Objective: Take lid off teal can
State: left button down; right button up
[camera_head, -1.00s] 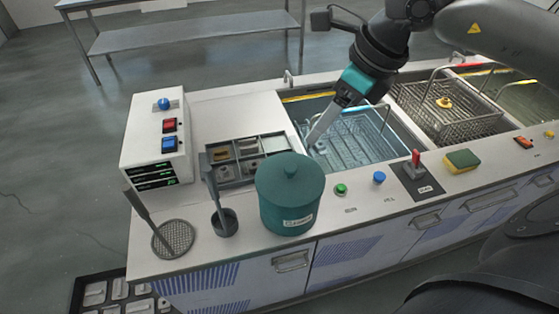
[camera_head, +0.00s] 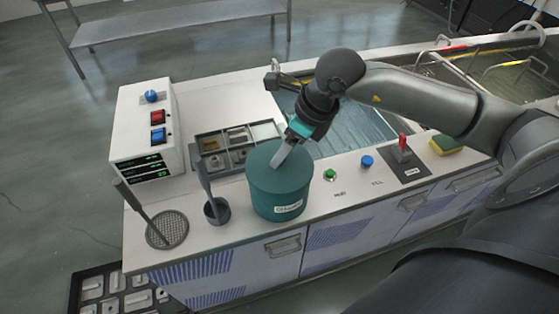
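The teal can (camera_head: 277,202) stands upright on the counter near its front edge, with a white label on its front. Its teal lid (camera_head: 262,166) sits on top. My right gripper (camera_head: 279,160) reaches in from the right, its grey fingers slanting down to the middle of the lid. The lid's knob is hidden by the fingers, so I cannot tell whether they are around it or shut on it. My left gripper is not in view.
A divided tray (camera_head: 205,146) is close behind the can. A grey cup with an upright tool (camera_head: 218,212) and a round mesh strainer (camera_head: 168,230) stand left. Green (camera_head: 330,175) and blue (camera_head: 367,161) buttons are right. The water-filled tank (camera_head: 355,128) lies behind.

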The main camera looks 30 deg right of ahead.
jog(key=shift+x, duration=1.05)
grip_shut()
